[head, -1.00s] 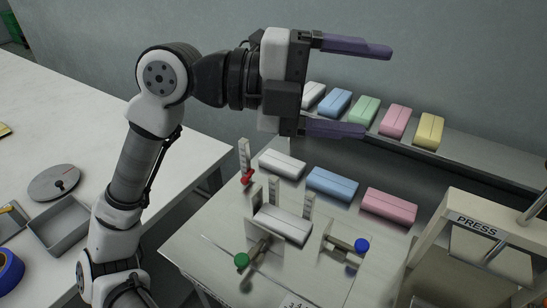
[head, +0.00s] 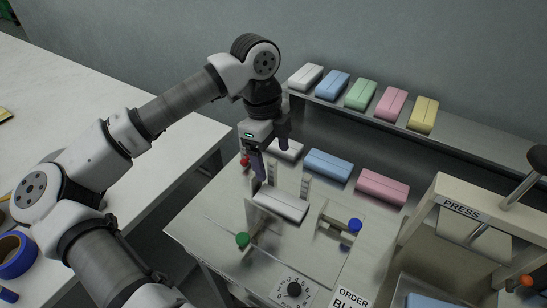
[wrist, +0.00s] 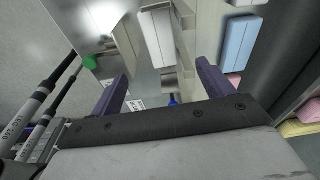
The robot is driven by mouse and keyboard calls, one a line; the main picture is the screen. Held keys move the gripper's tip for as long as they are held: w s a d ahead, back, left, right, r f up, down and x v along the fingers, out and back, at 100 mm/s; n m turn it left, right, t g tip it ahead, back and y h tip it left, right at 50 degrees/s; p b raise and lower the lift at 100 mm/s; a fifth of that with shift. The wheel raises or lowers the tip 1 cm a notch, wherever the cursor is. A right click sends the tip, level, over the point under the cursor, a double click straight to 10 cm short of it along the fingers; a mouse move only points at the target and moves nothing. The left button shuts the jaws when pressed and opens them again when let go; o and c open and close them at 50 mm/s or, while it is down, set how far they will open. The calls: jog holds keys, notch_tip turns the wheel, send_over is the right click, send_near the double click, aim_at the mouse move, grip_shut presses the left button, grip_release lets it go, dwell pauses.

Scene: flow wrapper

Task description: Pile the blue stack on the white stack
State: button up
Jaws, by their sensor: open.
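On the steel table a blue stack (head: 329,164) lies flat between a white stack (head: 290,152) and a pink one. Another white stack (head: 280,206) sits in the fixture between upright posts. My gripper (head: 271,156) points down above the table's back left, its fingers apart and empty. It partly hides the back white stack. In the wrist view the fixture's white stack (wrist: 160,38) shows beyond and between my open fingers (wrist: 160,88), and the blue stack (wrist: 238,42) lies off to their right.
A pink stack (head: 382,186) is right of the blue one. A shelf (head: 470,138) behind holds several coloured stacks. The press (head: 458,210) stands at the right. The fixture has a green knob (head: 242,240), a blue knob (head: 354,225) and a red knob (head: 245,161). A dial (head: 294,289) is at the front.

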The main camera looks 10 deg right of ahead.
aim_at(281, 200)
jog(key=f+p, duration=0.1)
jog(key=f, duration=0.3)
jog(key=s+d+f+p, duration=0.1)
jog(key=f, duration=0.8)
jog(key=shift+s+d+f+p, duration=0.2)
jog(key=shift+d+f+p, duration=0.1)
jog(key=shift+p, duration=0.1)
jog(key=c, duration=1.1)
